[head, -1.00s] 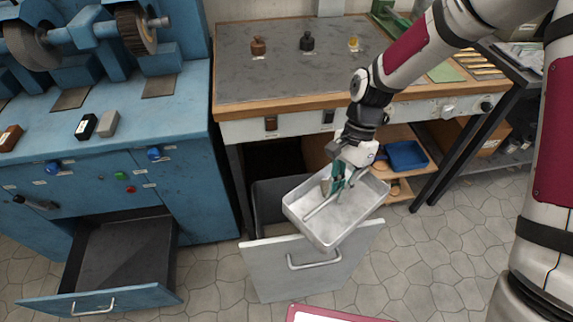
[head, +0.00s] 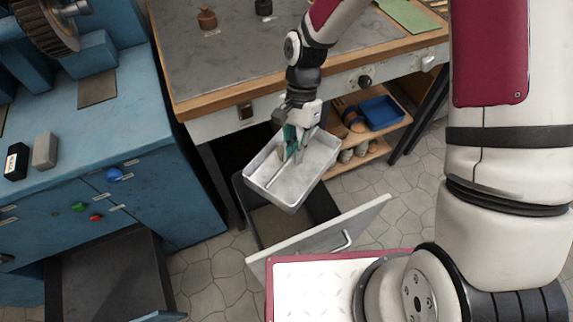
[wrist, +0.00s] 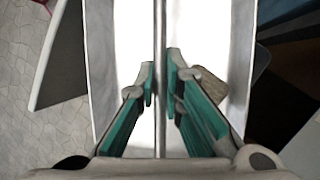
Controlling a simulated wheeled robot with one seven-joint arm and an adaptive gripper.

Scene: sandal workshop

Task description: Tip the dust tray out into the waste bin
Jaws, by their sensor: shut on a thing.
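The dust tray (head: 317,166) is a shallow silver metal tray with a thin bar running along its middle. My gripper (head: 295,150) is shut on this bar from above. In the wrist view its teal fingers (wrist: 159,82) sit on either side of the bar, with the bright tray floor (wrist: 205,30) below. The tray is held in the air above an open pull-out bin (head: 318,236) with a pale front panel and dark walls under the workbench. The tray hides part of the bin's opening. It looks roughly level. I cannot make out any dust in it.
The workbench (head: 240,70) edge is just behind my gripper. A shelf with a blue tray (head: 382,112) stands to the right. A blue cabinet (head: 170,190) with an open dark drawer (head: 105,275) is at left. Stone floor is free on the right.

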